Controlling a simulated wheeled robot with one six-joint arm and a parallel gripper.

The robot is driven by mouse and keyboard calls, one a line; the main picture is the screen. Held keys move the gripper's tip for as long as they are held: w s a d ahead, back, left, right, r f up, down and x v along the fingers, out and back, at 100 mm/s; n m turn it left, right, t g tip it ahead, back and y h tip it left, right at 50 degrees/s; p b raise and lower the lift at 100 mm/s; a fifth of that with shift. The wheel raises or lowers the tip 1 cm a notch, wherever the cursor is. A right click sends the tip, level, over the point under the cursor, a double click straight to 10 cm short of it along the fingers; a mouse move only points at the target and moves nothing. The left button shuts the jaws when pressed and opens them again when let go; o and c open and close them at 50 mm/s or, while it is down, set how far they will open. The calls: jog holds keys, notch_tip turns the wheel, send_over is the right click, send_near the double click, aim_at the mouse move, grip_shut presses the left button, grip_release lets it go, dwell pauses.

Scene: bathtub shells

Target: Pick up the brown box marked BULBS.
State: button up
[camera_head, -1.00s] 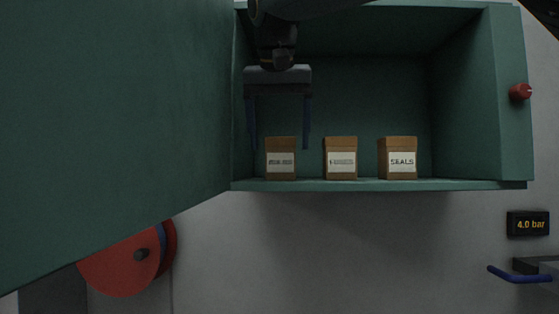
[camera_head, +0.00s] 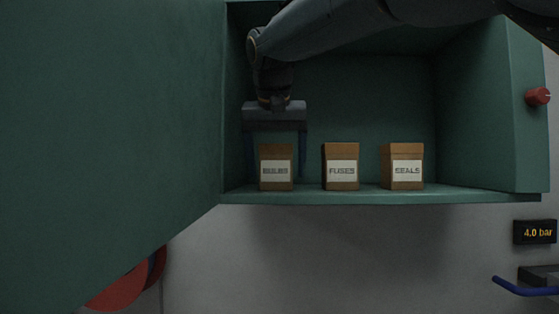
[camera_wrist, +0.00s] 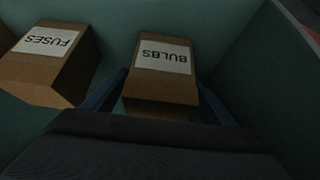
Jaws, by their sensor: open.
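The brown BULBS box (camera_head: 275,184) stands upright at the left of the cabinet shelf; its white label is blurred in the head view. In the wrist view the label on this box (camera_wrist: 160,92) reads BULBS clearly, upside down. My gripper (camera_head: 276,176) reaches down from above with its blue fingers open, one on each side of the box. In the wrist view the box lies between the two fingers, and I cannot tell whether either touches it.
The FUSES box (camera_head: 341,152) stands just right of the BULBS box, with the SEALS box (camera_head: 402,151) farther right. The green cabinet (camera_head: 330,197) has side walls, and its open door (camera_head: 110,110) fills the left. The shelf's right end is clear.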

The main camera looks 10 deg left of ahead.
jog(key=shift+x, duration=0.9)
jog(key=shift+d, duration=0.1)
jog(key=shift+c, duration=0.3)
jog(key=c, duration=1.1)
jog(key=shift+c, duration=0.9)
jog(key=shift+r, duration=0.2)
